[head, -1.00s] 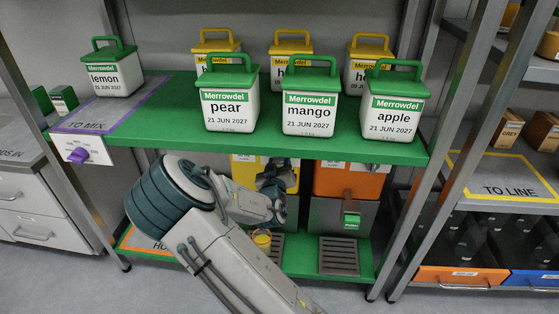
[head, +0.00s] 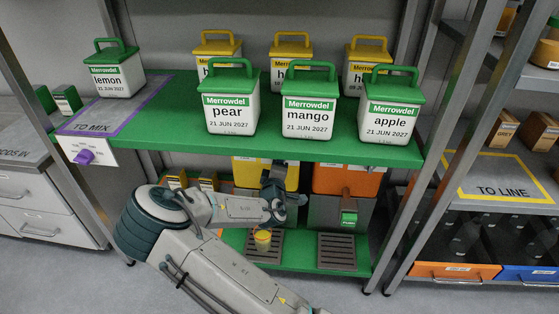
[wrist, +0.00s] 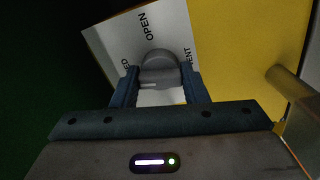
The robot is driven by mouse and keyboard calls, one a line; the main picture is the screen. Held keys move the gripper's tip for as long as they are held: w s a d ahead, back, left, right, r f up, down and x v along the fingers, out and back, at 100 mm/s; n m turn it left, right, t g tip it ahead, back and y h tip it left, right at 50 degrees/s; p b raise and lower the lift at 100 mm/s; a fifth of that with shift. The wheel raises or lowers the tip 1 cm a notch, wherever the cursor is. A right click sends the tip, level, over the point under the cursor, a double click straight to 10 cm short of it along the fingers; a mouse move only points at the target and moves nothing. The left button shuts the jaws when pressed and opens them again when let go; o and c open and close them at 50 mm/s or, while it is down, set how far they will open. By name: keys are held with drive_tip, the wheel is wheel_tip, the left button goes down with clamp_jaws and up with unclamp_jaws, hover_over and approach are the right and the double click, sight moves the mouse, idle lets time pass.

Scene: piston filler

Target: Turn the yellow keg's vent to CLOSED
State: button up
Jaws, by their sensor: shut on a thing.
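The yellow keg (head: 244,176) stands under the green shelf, partly hidden by my arm and gripper. My gripper (head: 277,180) is at the keg's front in the head view. In the wrist view, my gripper (wrist: 160,88) is shut on the grey vent knob (wrist: 158,66), with one finger on each side. The knob sits on a white label plate (wrist: 112,38) on the yellow keg face. OPEN reads above the knob, a word ending in ED at its left and part of VENT at its right. The knob's exact pointing direction is hard to tell.
An orange keg (head: 335,181) with a green-tagged tap stands right of the yellow one. A yellow cup (head: 263,238) is on the drip grate below. Tubs, including pear (head: 230,112) and mango (head: 309,118), stand on the green shelf (head: 180,120) above my gripper.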

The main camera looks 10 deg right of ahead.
drive_tip(key=shift+n, duration=1.2)
drive_tip(key=o, duration=1)
drive_tip(key=shift+s+a+p, duration=0.1)
drive_tip(key=shift+p, duration=0.2)
drive_tip(key=p+v, duration=0.2)
drive_tip(key=v, duration=1.1)
drive_tip(key=shift+s+a, duration=0.1)
drive_tip(key=shift+s, duration=0.2)
drive_tip(key=shift+p, duration=0.35)
